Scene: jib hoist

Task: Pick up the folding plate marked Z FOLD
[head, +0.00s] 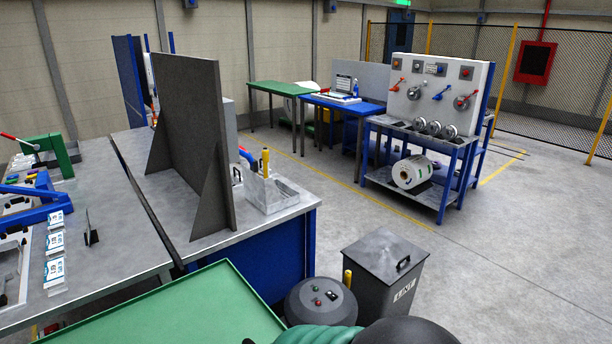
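No lettering reading Z FOLD can be made out, so I cannot tell which thing is the folding plate. A small dark upright plate (91,228) stands on the grey left bench (110,262), right of several small white-and-blue cards (54,243). A grey bent piece (12,262) lies near the left picture edge, partly cut off. Neither of my grippers is in view.
A tall dark panel (185,140) stands on the bench, with a grey caddy (272,190) to its right. A green tray top (175,310), a round dark drum (320,302) and a lidded grey bin (385,270) are close. Open floor (500,260) lies right.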

